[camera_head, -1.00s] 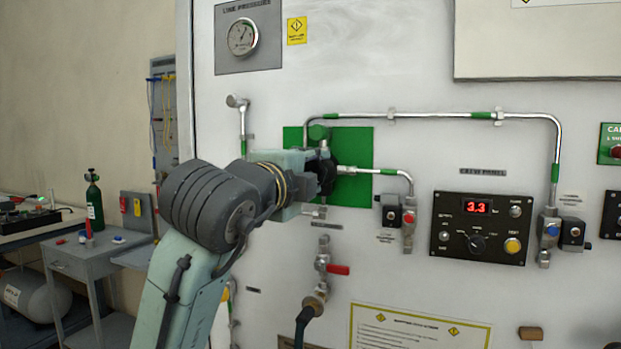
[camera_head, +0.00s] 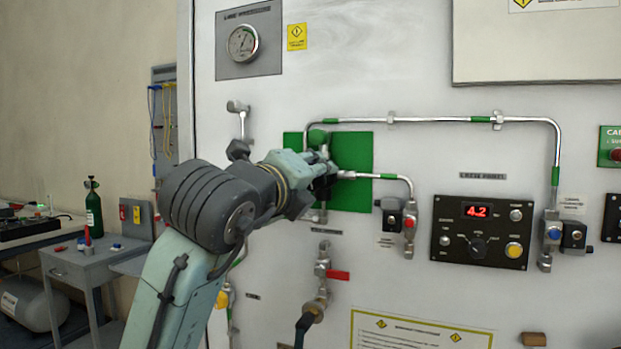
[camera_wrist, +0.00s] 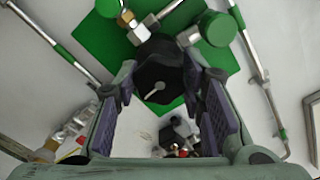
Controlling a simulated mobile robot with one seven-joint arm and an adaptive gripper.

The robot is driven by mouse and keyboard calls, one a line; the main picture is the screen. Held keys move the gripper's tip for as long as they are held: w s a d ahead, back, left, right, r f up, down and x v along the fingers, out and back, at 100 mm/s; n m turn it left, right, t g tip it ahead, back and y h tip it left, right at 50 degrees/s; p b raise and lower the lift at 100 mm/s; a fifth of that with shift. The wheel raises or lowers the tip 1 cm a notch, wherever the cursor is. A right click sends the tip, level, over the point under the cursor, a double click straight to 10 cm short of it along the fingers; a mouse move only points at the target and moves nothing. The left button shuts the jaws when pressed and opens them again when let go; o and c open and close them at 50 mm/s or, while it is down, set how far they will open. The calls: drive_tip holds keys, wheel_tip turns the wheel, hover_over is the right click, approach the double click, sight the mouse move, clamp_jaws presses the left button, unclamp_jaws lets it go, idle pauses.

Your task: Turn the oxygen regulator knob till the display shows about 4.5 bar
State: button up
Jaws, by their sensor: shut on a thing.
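The regulator knob (camera_wrist: 160,72) is black and lobed, with a pale pointer mark on its face. It stands out from the green plate (camera_head: 354,160) on the wall. My gripper (camera_wrist: 160,88) is shut on the knob, with one finger on each side of it in the wrist view. In the head view my gripper (camera_head: 322,178) hides most of the knob. The red digital display (camera_head: 477,211) on the black panel reads 4.2.
Metal pipes (camera_head: 440,119) run from the green plate across the wall. A valve with a red handle (camera_head: 338,275) sits below the plate. A round pressure gauge (camera_head: 243,42) is at upper left. A small valve block (camera_head: 400,215) stands right of my gripper.

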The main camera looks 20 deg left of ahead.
idle(0.4)
drive_tip(key=o, duration=1.1)
drive_tip(key=shift+o, duration=0.2)
drive_tip(key=shift+s, duration=0.1)
drive_tip(key=s, duration=1.1)
drive_tip(key=shift+s+a, duration=0.2)
drive_tip(key=shift+s, duration=0.2)
